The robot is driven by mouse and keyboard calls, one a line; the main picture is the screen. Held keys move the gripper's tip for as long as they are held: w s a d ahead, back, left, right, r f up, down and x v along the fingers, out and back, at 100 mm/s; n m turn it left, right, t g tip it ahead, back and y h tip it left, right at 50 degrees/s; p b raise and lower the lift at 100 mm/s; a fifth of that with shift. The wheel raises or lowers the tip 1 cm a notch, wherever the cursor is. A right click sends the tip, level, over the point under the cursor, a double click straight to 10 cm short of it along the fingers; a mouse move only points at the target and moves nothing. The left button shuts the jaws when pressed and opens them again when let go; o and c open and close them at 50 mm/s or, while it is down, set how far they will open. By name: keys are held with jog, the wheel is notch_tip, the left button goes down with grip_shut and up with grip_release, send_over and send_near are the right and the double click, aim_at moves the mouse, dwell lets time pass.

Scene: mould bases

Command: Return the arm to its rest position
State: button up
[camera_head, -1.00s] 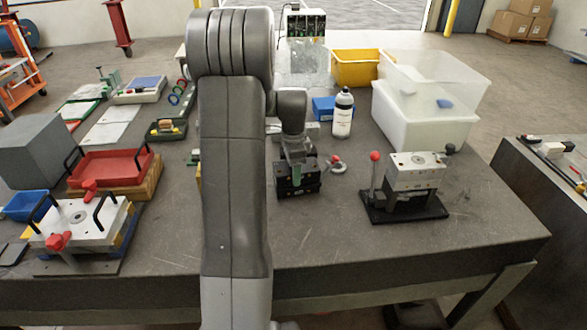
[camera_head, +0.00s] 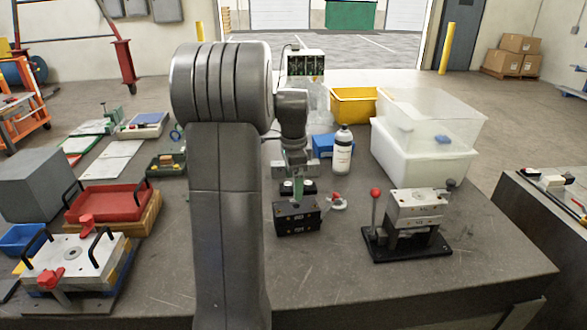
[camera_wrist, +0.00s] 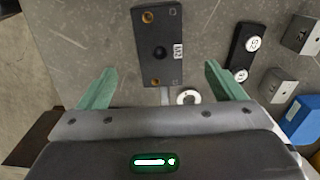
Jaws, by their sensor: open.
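My arm rises through the middle of the head view and bends down to my gripper (camera_head: 297,187), above or just behind a black mould block (camera_head: 297,218). In the wrist view my gripper (camera_wrist: 160,85) has its two green fingers wide apart with nothing between them. The black block (camera_wrist: 158,62), with brass-coloured holes and a small label, lies beyond the fingers, apart from them. The arm hides part of the bench in the head view.
A mould base on a black stand (camera_head: 415,210) with a red-knobbed lever is right of the block. A white bottle (camera_head: 342,155), a white bin (camera_head: 420,152) and a yellow bin (camera_head: 354,106) stand behind. A red tray (camera_head: 108,203) is at left. Bare bench (camera_head: 330,275) lies in front.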

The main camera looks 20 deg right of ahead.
notch_tip(320, 180, up, 5)
send_over(293, 205)
jog(key=shift+s+a+f, duration=0.1)
jog(key=shift+s+f, duration=0.1)
jog(key=shift+s, duration=0.25)
jog(key=shift+f, duration=0.1)
notch_tip(293, 205, down, 14)
jog(key=shift+r+p, duration=0.15)
jog(key=shift+p, duration=0.4)
jog(key=shift+r, duration=0.1)
